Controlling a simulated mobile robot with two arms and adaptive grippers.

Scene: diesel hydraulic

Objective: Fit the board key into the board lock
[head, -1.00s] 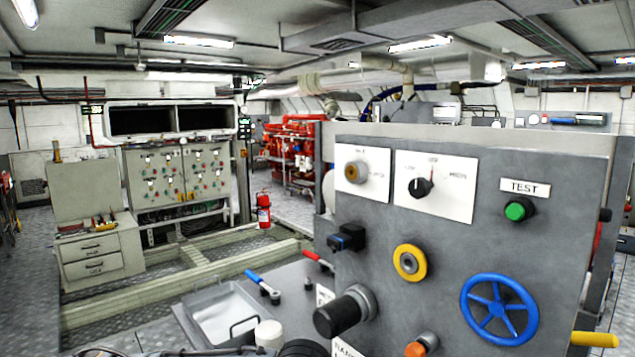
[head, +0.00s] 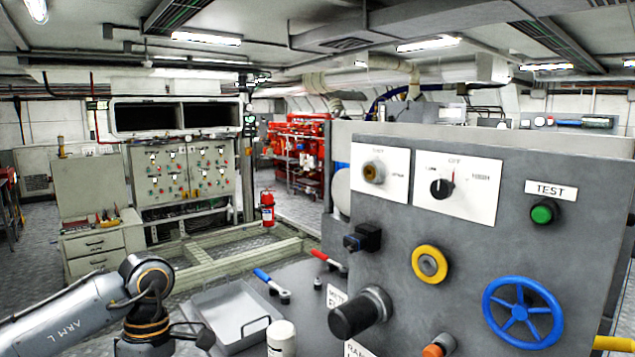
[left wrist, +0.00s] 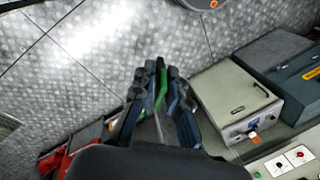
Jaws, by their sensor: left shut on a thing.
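My left gripper (head: 205,338) is low at the left in the head view, beside the metal tray and well apart from the board. In the left wrist view its fingers (left wrist: 160,92) are shut on a green-handled thing (left wrist: 160,88), which I take to be the board key. The fingers hide most of it. The grey upright board (head: 460,235) stands at the right. A round brass-coloured fitting (head: 374,172) on its upper left white plate looks like the board lock. The fitting is clear and nothing is in it. My right gripper is not in view.
The board carries a rotary switch (head: 441,188), a green TEST button (head: 543,212), a yellow ring (head: 429,264), a blue handwheel (head: 522,312) and a protruding black knob (head: 361,311). A metal tray (head: 205,300) and a white cylinder (head: 281,338) are near the gripper.

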